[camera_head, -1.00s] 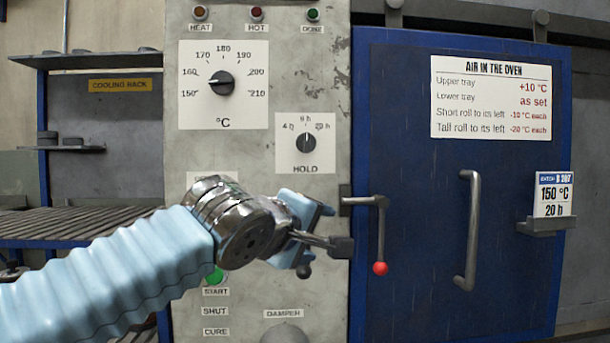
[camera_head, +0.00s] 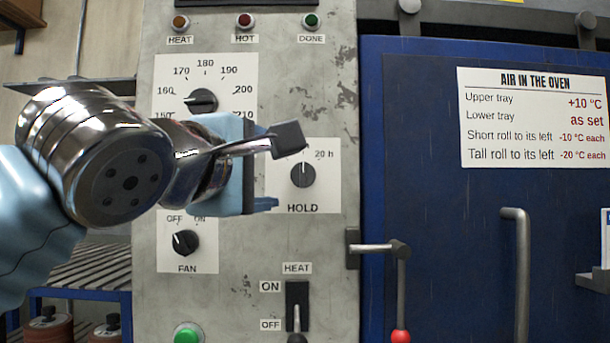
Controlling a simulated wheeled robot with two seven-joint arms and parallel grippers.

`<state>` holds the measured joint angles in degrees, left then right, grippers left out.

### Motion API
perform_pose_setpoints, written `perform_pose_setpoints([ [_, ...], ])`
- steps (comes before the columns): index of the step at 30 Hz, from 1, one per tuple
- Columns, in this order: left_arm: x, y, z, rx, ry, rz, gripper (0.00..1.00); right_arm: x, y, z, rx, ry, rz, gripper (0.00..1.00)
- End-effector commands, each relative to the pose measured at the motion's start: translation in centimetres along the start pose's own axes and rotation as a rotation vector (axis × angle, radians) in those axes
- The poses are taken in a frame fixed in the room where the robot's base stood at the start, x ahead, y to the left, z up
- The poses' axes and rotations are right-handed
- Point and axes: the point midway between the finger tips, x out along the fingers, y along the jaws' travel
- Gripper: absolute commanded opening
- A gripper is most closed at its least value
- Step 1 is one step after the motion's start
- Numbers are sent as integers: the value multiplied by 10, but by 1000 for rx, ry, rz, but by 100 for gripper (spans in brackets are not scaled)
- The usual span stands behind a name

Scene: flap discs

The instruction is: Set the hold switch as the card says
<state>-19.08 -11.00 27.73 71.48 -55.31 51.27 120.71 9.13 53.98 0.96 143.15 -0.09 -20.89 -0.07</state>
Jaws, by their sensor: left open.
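The hold switch (camera_head: 303,175) is a black knob on a white plate on the grey panel. Its white mark points straight up; the 20 h label shows at upper right, and my gripper hides the labels at top and left. My left gripper (camera_head: 278,172) is open and empty, just left of the knob in the picture, its fingers one above the other. I cannot tell whether it touches the plate. The batch card (camera_head: 605,240) is cut off at the right edge, its text out of view. My right gripper is not in view.
The temperature dial (camera_head: 203,100) is partly behind my gripper. The fan knob (camera_head: 185,242) and heat switch (camera_head: 297,305), lever down at OFF, sit below. A red-tipped latch lever (camera_head: 400,275) and door handle (camera_head: 517,270) stick out at right. An air notice (camera_head: 535,118) hangs on the blue door.

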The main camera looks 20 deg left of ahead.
Motion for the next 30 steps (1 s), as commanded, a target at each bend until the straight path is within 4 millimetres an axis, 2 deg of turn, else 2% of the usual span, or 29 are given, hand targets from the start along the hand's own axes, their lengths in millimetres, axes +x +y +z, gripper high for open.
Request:
perform_pose_setpoints([
  [9, 73, 1, 1, 2, -1, -4, 72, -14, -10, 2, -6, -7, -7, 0],
  [15, 108, 2, 1, 2, -1, -2, 72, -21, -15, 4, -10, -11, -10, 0],
  [21, 123, 0, 1, 1, -2, -1, 72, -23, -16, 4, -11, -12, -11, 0],
  [29, 124, -1, 1, 1, -2, -1, 72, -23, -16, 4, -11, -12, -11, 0],
  [30, 124, -1, 1, 1, -1, -1, 67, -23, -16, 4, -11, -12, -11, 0],
])
